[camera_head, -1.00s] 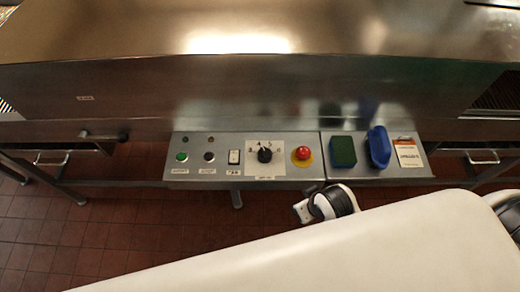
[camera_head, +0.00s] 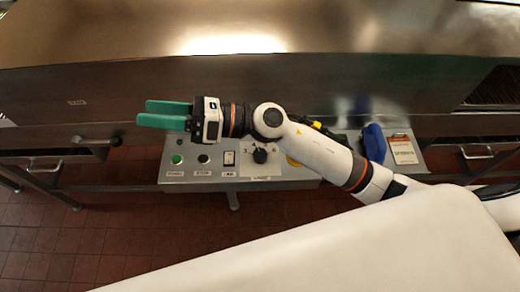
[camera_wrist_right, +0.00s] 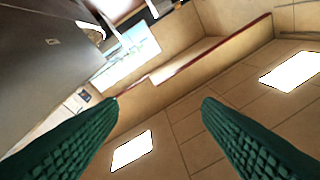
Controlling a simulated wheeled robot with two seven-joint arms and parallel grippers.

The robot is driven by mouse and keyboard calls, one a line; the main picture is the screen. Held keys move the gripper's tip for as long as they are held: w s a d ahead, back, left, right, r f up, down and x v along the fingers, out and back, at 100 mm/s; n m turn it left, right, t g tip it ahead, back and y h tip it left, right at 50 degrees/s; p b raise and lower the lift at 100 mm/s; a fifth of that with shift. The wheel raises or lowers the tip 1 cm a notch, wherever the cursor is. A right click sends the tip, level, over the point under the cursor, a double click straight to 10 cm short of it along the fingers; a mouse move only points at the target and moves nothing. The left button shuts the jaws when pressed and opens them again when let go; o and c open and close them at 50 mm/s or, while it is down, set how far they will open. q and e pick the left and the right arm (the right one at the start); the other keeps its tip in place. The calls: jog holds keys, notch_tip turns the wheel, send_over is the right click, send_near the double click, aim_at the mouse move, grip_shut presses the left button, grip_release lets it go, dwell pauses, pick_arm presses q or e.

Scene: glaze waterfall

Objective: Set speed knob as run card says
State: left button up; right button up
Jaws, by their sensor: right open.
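The black speed knob (camera_head: 261,155) sits on a white dial plate on the grey control panel (camera_head: 185,186). My right arm passes just above it and hides part of the dial. The run card (camera_head: 403,150) is on a clipboard at the panel's right end; its writing is too small to read. My right gripper (camera_head: 163,114) has green fingers, is open and empty, and points left above the panel's left end. Its two fingers also show apart in the right wrist view (camera_wrist_right: 160,110), with nothing between them. My left gripper is not in view.
A green button (camera_head: 177,159), a black button (camera_head: 203,159) and a white switch (camera_head: 229,158) are left of the knob. A blue object (camera_head: 375,143) stands beside the card. The red stop button is hidden behind my arm. The steel machine front rises behind the panel.

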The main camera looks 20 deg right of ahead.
notch_tip(320, 180, down, 4)
jog(key=s+a+n+g+h, duration=0.1)
jog(key=s+n+g+h, duration=0.1)
jog(key=n+g, duration=0.35)
jog(key=n+h, duration=1.1)
jog(key=h, duration=0.7)
send_over(260, 152)
notch_tip(260, 152, down, 13)
jog(key=shift+t, duration=0.25)
notch_tip(260, 152, down, 12)
jog(key=shift+s+r+p, duration=0.1)
jog(key=shift+p, duration=0.85)
jog(key=c, duration=1)
